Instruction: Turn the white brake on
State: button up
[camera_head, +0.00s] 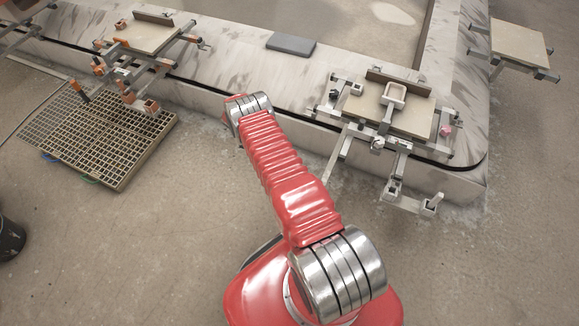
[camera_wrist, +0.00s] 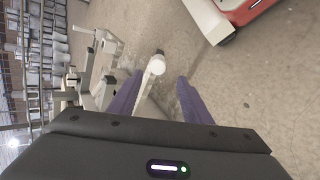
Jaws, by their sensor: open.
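My gripper (camera_wrist: 160,77) shows in the wrist view, with its two purple fingers apart. A pale lever with a round white end (camera_wrist: 155,66) shows in the gap between the fingers; I see no contact, and its depth is unclear. In the head view my gripper is hidden beyond my red arm. The carousel station (camera_head: 402,116) at the right has a light board, a white loop-shaped handle (camera_head: 394,96) and pale levers (camera_head: 432,204) at its front. I cannot tell which of these is the lever in the wrist view.
A second station (camera_head: 140,38) with orange-brown fittings stands at the upper left, above a floor grate (camera_head: 95,130). A grey slab (camera_head: 291,44) lies on the carousel's track. Another board (camera_head: 520,47) juts out at the upper right. The floor at the lower right is clear.

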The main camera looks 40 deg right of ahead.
jog(key=shift+v, duration=1.45)
jog(key=s+a+f+n+y, duration=0.1)
jog(key=s+a+f+n, duration=0.2)
jog(key=s+a+r+n+t+y, duration=0.1)
jog(key=a+r+n+t, duration=0.35)
jog(key=r, duration=1.15)
jog(key=s+a+r+t+y, duration=0.15)
jog(key=a+r, duration=0.55)
jog(key=r, duration=0.9)
jog(key=s+a+r+n+t, duration=0.1)
jog(key=s+a+r+t, duration=0.3)
jog(key=s+r, duration=0.4)
jog(key=s+a+r+n+t+y, duration=0.1)
jog(key=s+a+r+t, duration=0.3)
jog(key=s+r, duration=0.5)
jog(key=shift+s+a+r+t, duration=0.25)
jog(key=shift+a+r, duration=0.5)
jog(key=shift+r, duration=3.15)
